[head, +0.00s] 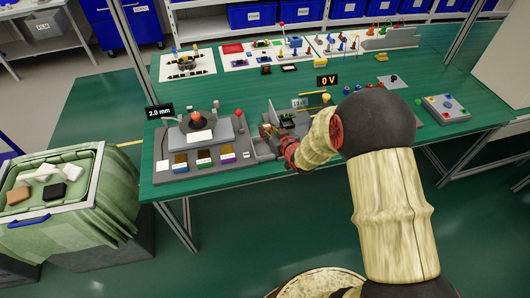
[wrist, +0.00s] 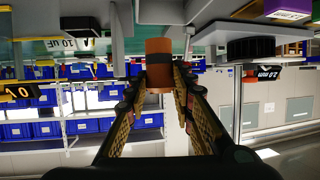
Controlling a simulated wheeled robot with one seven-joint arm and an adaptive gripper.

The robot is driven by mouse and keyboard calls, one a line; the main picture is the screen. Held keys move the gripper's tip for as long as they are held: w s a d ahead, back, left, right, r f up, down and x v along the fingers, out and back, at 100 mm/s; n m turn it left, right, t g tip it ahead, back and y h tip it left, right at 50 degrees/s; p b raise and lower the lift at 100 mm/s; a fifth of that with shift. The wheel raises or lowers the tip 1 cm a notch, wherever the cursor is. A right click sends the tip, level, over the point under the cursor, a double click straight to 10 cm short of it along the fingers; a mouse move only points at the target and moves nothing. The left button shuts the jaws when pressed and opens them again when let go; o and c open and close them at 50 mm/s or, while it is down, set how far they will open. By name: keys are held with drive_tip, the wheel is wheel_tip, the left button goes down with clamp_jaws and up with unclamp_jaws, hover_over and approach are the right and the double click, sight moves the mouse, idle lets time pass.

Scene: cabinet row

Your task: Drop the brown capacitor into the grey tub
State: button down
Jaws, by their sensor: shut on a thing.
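My gripper (head: 272,134) is at the middle of the green bench's front part, beside low grey walls. In the wrist view its two fingers (wrist: 160,82) are shut on the brown capacitor (wrist: 158,47), an orange-brown cylinder with a dark band. The wrist picture is upside down. A grey block-like part (wrist: 160,10) shows right at the capacitor's far end; I cannot tell whether they touch. A grey walled piece (head: 263,149) stands just left of my gripper in the head view; I cannot tell for sure whether it is the grey tub. My gripper partly hides this area.
A grey stand with a 2.0 mm display (head: 160,111) is on the left of the bench (head: 240,80). A 0 V display (head: 327,80) and small parts lie behind. A grey board (head: 441,109) is at right.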

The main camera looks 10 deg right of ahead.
drive_tip(key=shift+w+f+b, duration=0.1)
drive_tip(key=shift+f+b, duration=1.75)
drive_tip(key=shift+f, duration=1.1)
drive_tip(key=c, duration=1.4)
unclamp_jaws()
drive_tip(key=v, duration=1.2)
drive_tip(key=shift+r, duration=0.1)
